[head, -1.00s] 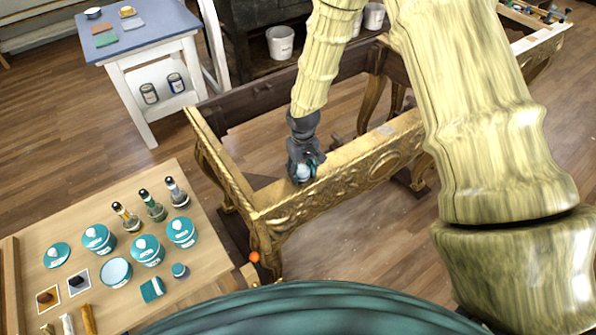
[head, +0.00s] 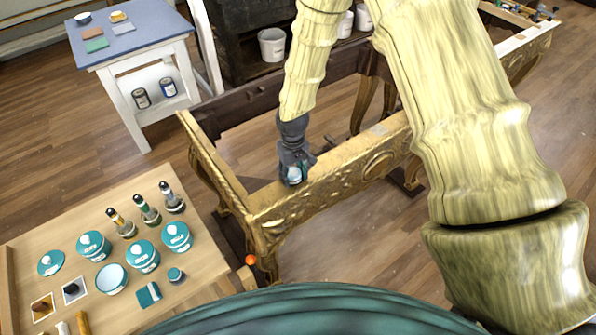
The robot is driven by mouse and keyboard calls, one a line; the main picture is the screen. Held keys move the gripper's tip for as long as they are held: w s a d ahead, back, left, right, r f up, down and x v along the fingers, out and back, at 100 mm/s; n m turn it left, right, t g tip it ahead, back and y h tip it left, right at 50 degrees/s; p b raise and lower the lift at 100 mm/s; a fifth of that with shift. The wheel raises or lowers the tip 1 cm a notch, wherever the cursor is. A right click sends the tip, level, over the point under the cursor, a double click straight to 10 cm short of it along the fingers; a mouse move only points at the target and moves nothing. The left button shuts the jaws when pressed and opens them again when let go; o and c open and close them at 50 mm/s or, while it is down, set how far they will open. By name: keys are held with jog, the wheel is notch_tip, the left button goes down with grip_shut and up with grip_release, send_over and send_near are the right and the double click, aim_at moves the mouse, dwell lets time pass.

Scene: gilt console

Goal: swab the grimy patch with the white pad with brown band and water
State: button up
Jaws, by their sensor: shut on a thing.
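My gripper (head: 293,178) is shut on a small pale thing, white with some teal (head: 294,174), at the top of the gilt console's front rail (head: 330,185), near its left corner. It fits the white pad, but the fingers hide most of it and no brown band shows. I cannot tell whether it touches the rail. A dull greyish patch (head: 378,130) lies on the rail further right; I cannot tell if it is the grimy patch. Any grime under my gripper is hidden. No water is clearly identifiable.
A wooden tray table (head: 205,243) at lower left holds teal-labelled jars (head: 143,256), bottles (head: 146,209), a bowl (head: 112,279) and a teal block (head: 148,294). An orange ball (head: 250,260) is by the console's near leg. A blue-topped table (head: 130,40) stands behind.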

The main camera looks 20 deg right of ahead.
jog(key=shift+s+a, duration=0.3)
jog(key=shift+a, duration=0.45)
jog(key=shift+d+r+p, duration=0.15)
jog(key=shift+r+p, duration=0.85)
jog(key=shift+r, duration=0.55)
jog(key=shift+r+p, duration=1.5)
jog(key=shift+r, duration=0.8)
